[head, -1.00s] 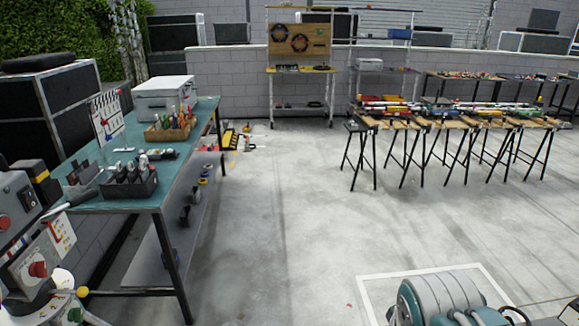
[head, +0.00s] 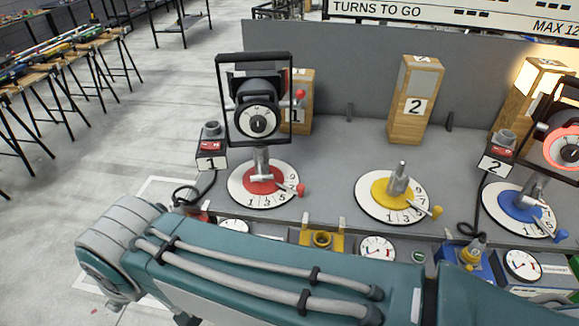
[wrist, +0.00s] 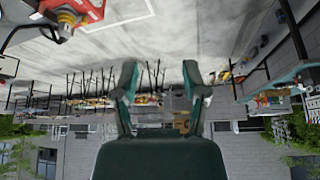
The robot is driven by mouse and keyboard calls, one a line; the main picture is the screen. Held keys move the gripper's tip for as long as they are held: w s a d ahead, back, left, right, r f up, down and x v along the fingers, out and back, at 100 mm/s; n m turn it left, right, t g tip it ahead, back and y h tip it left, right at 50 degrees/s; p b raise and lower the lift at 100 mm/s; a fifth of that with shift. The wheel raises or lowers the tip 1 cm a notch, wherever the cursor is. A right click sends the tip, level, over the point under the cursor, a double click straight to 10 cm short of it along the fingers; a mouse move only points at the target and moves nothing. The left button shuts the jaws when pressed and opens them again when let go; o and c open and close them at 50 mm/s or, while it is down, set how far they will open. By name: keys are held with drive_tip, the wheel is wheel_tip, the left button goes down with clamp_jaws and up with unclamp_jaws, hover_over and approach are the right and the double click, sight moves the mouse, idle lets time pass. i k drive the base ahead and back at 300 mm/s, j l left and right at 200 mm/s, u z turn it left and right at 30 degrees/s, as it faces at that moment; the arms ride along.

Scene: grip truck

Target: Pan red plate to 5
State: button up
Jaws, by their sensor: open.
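The red plate (head: 262,180) is a red disc on a white numbered dial (head: 240,199) at the left of the grey bench in the head view. A lever with a red knob (head: 300,190) sticks out at its right edge. A black-framed lamp (head: 258,122) stands on a grey post on the plate. Several numbers show on the dial's front rim; some are hard to read. My gripper (wrist: 163,82) shows in the wrist view with its two fingers apart and nothing between them. It is not in the head view, where only my teal arm crosses the front.
A yellow plate (head: 380,188) with a bare post and a blue plate (head: 507,205) with another lamp stand to the right. Wooden blocks (head: 414,100) stand behind. A switch box marked 1 (head: 211,150) is left of the red dial. Gauges line the bench front.

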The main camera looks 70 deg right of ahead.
sight(266, 186)
drive_tip(key=z, duration=0.4)
drive_tip(key=l+z, duration=0.1)
drive_tip(key=z, duration=1.55)
drive_tip(key=i, duration=0.05)
